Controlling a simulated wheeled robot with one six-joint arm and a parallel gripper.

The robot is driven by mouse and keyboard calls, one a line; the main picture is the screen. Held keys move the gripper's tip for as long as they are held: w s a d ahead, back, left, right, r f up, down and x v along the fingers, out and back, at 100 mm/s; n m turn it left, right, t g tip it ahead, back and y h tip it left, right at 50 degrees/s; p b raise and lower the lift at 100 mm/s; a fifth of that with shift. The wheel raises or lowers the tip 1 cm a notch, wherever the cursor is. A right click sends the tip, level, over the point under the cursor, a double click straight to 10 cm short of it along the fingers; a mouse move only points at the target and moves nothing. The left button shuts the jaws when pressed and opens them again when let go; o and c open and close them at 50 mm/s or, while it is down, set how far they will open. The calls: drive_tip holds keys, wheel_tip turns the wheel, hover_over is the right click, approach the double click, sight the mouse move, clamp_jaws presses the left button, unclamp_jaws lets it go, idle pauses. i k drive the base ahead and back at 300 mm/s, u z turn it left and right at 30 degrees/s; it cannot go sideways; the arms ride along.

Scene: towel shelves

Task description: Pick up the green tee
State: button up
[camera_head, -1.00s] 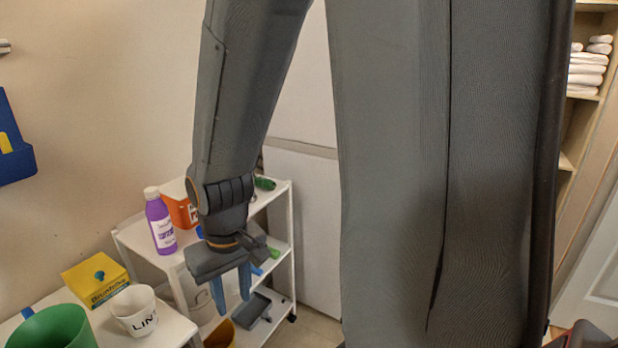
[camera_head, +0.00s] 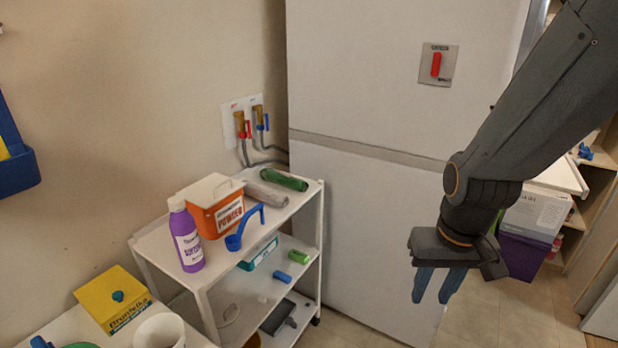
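A dark green rolled bundle (camera_head: 284,179) lies on the top shelf of the white cart (camera_head: 219,275), at its back right. It looks like the green tee, though its folds are too small to make out. A pale grey roll (camera_head: 266,194) lies close in front of it. My gripper (camera_head: 432,298) hangs right of the cart, in front of the white cabinet. Its two blue fingers point down and stand apart with nothing between them. It is well away from the green bundle.
An orange powder box (camera_head: 216,206), a purple bottle (camera_head: 186,236) and a blue scoop (camera_head: 243,229) share the top shelf. Small green (camera_head: 299,257) and blue (camera_head: 282,276) items lie below. A tall white cabinet (camera_head: 366,240) stands close behind the cart. Open floor (camera_head: 512,318) shows at right.

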sight(268, 175)
drive_tip(key=i, duration=1.65)
